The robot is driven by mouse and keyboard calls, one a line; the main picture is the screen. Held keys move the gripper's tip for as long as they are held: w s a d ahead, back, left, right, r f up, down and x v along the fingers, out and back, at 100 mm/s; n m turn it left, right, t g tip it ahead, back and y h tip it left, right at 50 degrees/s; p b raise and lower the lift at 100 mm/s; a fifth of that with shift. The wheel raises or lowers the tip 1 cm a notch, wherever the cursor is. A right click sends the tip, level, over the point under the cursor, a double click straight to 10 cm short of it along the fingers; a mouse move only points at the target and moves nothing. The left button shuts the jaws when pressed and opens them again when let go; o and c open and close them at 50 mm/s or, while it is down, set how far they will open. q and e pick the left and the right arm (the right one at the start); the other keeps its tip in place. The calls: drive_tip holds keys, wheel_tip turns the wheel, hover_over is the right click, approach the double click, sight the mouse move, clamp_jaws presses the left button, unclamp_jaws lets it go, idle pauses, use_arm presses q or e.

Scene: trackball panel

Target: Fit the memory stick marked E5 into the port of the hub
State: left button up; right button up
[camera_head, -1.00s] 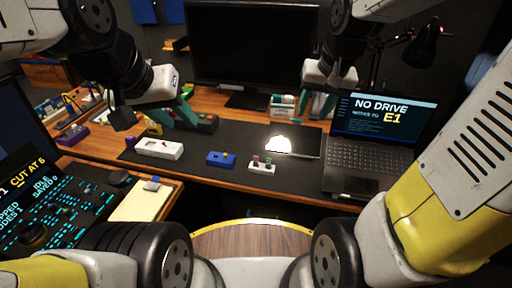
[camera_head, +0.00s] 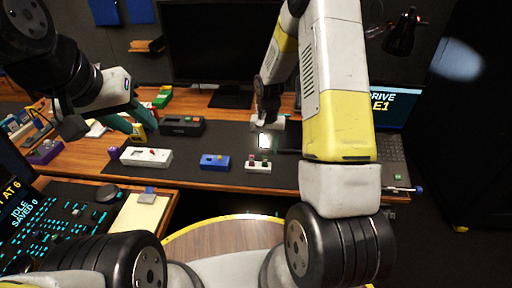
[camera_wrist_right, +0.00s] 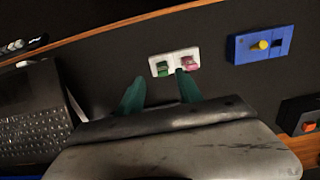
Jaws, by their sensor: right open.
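A small white block holding a green piece and a pink piece (camera_head: 258,166) stands on the dark desk mat; it also shows in the right wrist view (camera_wrist_right: 174,62). No E5 mark is legible, and I cannot tell which piece is the memory stick or which box is the hub. My right gripper (camera_wrist_right: 160,77) is open and empty, its teal fingertips just short of the white block in the wrist view; in the head view its fingers are hard to make out. My left gripper (camera_head: 108,132) is open and empty above the left of the desk.
The laptop (camera_head: 389,152) at right is partly hidden by my right arm.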

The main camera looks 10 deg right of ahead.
sight(265, 157)
drive_tip(key=f, duration=0.5)
drive_tip(key=shift+w+a, duration=0.15)
drive_tip(key=shift+a, duration=0.1)
clamp_jaws()
